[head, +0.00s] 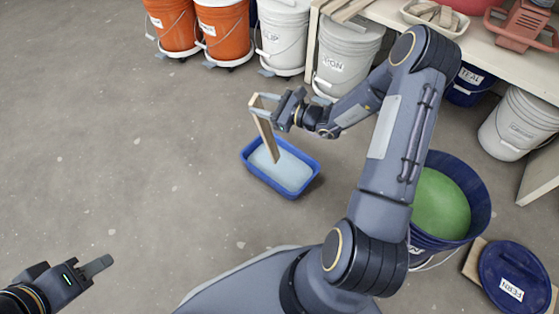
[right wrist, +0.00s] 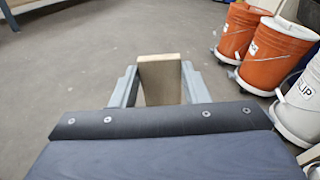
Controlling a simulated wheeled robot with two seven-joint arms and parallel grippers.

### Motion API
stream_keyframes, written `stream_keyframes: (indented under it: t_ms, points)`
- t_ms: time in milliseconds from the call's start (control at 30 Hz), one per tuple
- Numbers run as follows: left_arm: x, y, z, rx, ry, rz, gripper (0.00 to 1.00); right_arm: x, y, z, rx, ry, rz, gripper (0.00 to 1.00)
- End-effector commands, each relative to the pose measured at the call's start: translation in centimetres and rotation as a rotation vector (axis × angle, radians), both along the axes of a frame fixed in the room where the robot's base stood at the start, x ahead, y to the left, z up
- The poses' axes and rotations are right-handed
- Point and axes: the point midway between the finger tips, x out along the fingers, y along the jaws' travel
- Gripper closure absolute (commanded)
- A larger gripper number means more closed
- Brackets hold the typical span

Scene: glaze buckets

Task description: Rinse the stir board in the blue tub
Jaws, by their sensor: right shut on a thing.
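The blue tub (head: 312,183) sits on the floor near the middle of the head view, holding pale bluish water (head: 288,174). My right gripper (head: 258,104) is above the tub's far left edge, shut on the tan stir board (head: 266,137). The board hangs down, slightly tilted, with its lower end over or in the water; I cannot tell how deep. In the right wrist view the board's top (right wrist: 160,80) stands between the two fingers (right wrist: 158,86). My left gripper (head: 97,268) is low at the left, far from the tub; its finger opening is unclear.
A blue bucket of green glaze (head: 440,205) stands to the right, beside a blue lid marked FERN (head: 515,276). Orange buckets (head: 222,32) and white buckets (head: 345,52) line the back. A shelf (head: 480,45) is at the upper right. The floor at left is clear.

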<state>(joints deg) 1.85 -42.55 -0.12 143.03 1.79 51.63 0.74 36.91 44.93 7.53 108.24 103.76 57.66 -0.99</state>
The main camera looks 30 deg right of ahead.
Motion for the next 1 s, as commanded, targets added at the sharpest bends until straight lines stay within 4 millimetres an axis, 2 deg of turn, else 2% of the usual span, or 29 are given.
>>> stream_keyframes:
  t_ms: [267, 800, 1000]
  points:
    - [0.0, 0.0, 0.2, 0.0, 0.0, 0.0, 0.61, 0.0, 0.0, 0.3, 0.0, -0.001, 0.0, 0.91]
    - [0.0, 0.0, 3.8, 0.0, 0.0, 0.0, 0.61, 0.0, 0.0, 5.1, 0.001, -0.001, 0.0, 0.91]
    - [0.0, 0.0, 3.7, 0.0, 0.0, 0.0, 0.61, 0.0, 0.0, 5.0, 0.001, -0.001, 0.0, 0.91]
